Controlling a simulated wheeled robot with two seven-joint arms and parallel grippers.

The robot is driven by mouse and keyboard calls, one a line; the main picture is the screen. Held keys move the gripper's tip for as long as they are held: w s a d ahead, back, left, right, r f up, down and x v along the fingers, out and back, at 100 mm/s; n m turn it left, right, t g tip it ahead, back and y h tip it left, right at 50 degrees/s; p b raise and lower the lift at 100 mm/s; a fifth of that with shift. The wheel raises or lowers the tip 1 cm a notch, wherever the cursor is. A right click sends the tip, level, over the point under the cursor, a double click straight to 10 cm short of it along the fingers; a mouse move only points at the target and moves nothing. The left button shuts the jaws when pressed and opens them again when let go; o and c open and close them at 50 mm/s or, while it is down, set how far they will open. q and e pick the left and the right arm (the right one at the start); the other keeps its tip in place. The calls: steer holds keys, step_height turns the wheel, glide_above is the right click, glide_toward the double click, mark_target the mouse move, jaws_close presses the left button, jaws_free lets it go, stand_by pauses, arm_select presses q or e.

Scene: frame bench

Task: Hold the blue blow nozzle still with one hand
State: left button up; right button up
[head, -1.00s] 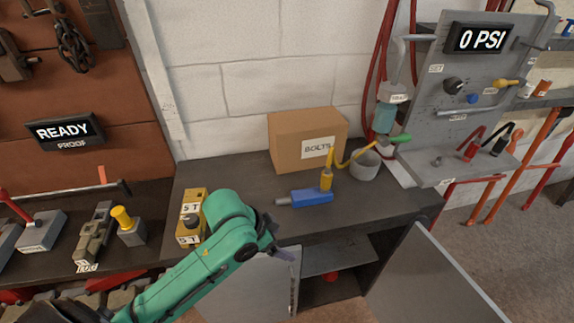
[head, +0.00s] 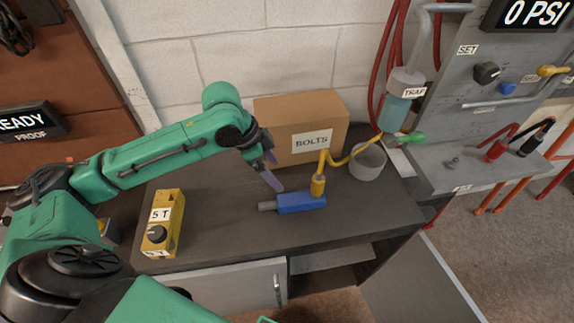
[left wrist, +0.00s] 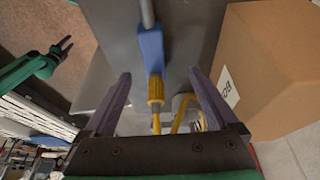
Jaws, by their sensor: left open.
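The blue blow nozzle (head: 300,202) lies on the dark bench top, its grey tip pointing left. A yellow fitting (head: 318,185) stands at its right end, with a yellow hose running from it. My left gripper (head: 270,172) is open and empty, just behind and above the nozzle's left part. In the left wrist view the nozzle (left wrist: 151,48) and yellow fitting (left wrist: 156,88) show between my open fingers, with no contact that I can make out. My right gripper (left wrist: 66,46) shows small at the upper left there; its jaw state is unclear.
A cardboard box (head: 279,121) marked BOLTS stands behind the nozzle. A grey cup (head: 367,165) and the trap (head: 396,105) are to the right. A yellow 5 T block (head: 167,222) sits at the left. An open cabinet door (head: 415,285) hangs below the bench.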

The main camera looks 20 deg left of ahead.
mark_target(291, 198)
arm_select(q)
steer(key=f, duration=0.1)
steer(key=s+d+f, duration=0.1)
steer(key=d+f, duration=0.1)
steer(key=f, duration=0.1)
steer(key=shift+s, duration=0.4)
steer(key=x, duration=0.2)
steer(key=w+x, duration=0.1)
steer(key=x, duration=0.1)
steer(key=shift+w+f+p, duration=0.1)
steer(key=shift+f+p, duration=0.15)
steer(key=shift+p, duration=0.15)
steer(key=x, duration=0.3)
steer(key=shift+w+f, duration=0.15)
steer(key=shift+w, duration=0.05)
steer(key=shift+d+f, duration=0.1)
steer(key=shift+f, duration=0.2)
steer(key=shift+s+f, duration=0.1)
steer(key=c, duration=0.4)
jaws_close()
arm_select(e)
steer(key=s, duration=0.2)
steer(key=s+r, duration=0.1)
steer(key=s, duration=0.1)
steer(key=shift+s+a, duration=0.1)
